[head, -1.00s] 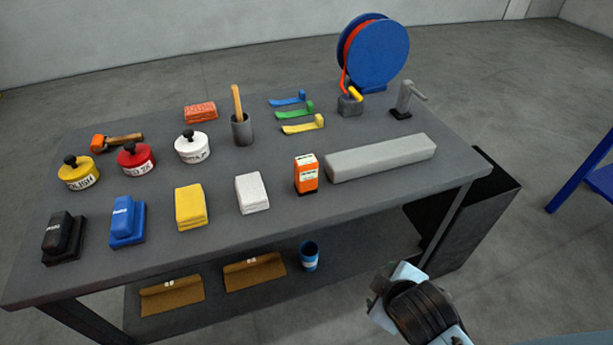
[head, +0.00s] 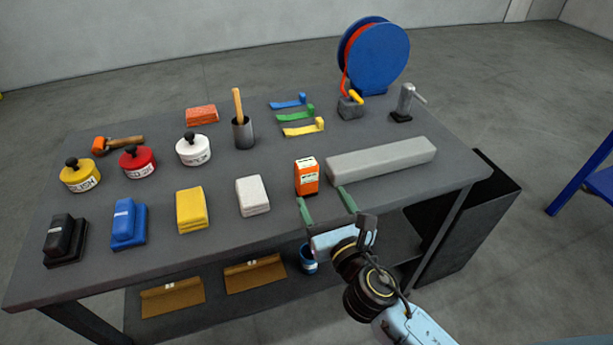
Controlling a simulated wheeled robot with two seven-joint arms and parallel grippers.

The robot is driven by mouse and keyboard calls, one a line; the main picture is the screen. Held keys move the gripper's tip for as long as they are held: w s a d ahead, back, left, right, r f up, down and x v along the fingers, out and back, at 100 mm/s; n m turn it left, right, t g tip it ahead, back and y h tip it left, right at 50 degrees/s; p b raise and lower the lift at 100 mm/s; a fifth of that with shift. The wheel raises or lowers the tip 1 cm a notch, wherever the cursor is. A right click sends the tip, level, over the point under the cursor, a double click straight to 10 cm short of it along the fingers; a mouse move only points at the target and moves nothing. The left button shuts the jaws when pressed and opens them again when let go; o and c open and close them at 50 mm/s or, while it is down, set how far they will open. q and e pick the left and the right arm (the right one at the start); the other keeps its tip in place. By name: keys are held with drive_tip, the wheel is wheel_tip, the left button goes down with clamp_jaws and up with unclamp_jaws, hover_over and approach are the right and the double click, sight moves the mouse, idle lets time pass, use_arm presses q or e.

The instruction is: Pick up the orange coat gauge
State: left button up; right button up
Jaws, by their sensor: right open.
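The orange coat gauge (head: 306,178) is a small upright box with a pale label face and a dark base. It stands on the grey workbench (head: 250,235) near its front edge, left of the long grey block. My right gripper (head: 326,207) is at the bench's front edge, just nearer to me than the gauge. Its two green fingers are spread apart with nothing between them, and they point toward the gauge without visibly touching it. My left gripper is not in view.
The long grey block (head: 381,158) lies close right of the gauge. A white cloth stack (head: 252,195) and a yellow one (head: 191,210) lie to its left. Behind are colored strips (head: 303,127), a grey cup with a handle (head: 242,132) and a blue reel (head: 378,55). Bare bench surrounds the gauge's front.

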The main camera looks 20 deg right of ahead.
sight(313, 180)
drive_tip(key=w, duration=0.5)
drive_tip(key=shift+a, duration=0.1)
drive_tip(key=shift+w+a, duration=0.25)
drive_tip(key=shift+w, duration=1.1)
drive_tip(key=shift+w+a, duration=0.2)
drive_tip(key=shift+w, duration=1.15)
drive_tip(key=shift+c, duration=0.2)
drive_tip(key=shift+r, duration=0.1)
drive_tip(key=c, duration=1.1)
